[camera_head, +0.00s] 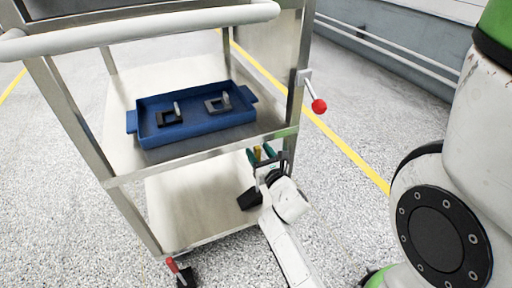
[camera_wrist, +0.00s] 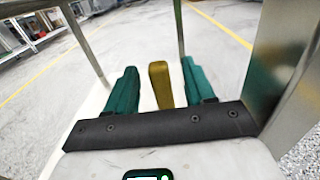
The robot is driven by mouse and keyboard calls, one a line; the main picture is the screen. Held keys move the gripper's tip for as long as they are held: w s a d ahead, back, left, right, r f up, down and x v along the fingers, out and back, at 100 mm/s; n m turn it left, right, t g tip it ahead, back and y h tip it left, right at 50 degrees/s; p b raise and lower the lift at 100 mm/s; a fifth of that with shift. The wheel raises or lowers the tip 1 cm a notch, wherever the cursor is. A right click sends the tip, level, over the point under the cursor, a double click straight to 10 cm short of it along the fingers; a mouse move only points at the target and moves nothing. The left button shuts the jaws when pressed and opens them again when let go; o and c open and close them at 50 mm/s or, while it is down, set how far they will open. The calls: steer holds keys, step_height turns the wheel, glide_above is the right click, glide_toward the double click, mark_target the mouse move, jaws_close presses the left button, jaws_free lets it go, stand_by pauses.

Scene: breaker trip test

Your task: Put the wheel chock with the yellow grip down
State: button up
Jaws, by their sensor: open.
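My gripper (camera_head: 264,155) is at the right side of the metal cart, just below the edge of its upper shelf. In the wrist view, its two teal fingers stand apart on either side of the yellow grip (camera_wrist: 160,86) of a wheel chock. A gap shows on both sides of the grip, wider on the left. The chock's body is not clearly visible. A black shape (camera_head: 249,199) lies below my gripper at the lower shelf; I cannot tell whether it belongs to the chock.
The cart's upper shelf (camera_head: 118,150) carries a blue tray (camera_head: 203,127) with two dark pieces with grey grips. The lower shelf (camera_head: 190,205) looks mostly bare. Cart posts stand near my gripper. A red-knobbed lever (camera_head: 318,105) sticks out on the right.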

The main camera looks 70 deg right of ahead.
steer(key=v, duration=0.9)
steer(key=w+a+f+m+g+y, duration=0.3)
steer(key=a+f+m+g+y, duration=0.35)
steer(key=m, duration=1.15)
steer(key=s+a+f+m+g+y, duration=0.1)
steer(key=s+a+m+g+y, duration=0.1)
steer(key=a, duration=0.7)
steer(key=s+a+f+m+g+y, duration=0.2)
steer(key=a+m+y, duration=0.3)
steer(key=a, duration=0.4)
steer(key=shift+s+a+m+p, duration=0.2)
steer(key=shift+s+m+p, duration=0.15)
steer(key=shift+s+m, duration=0.25)
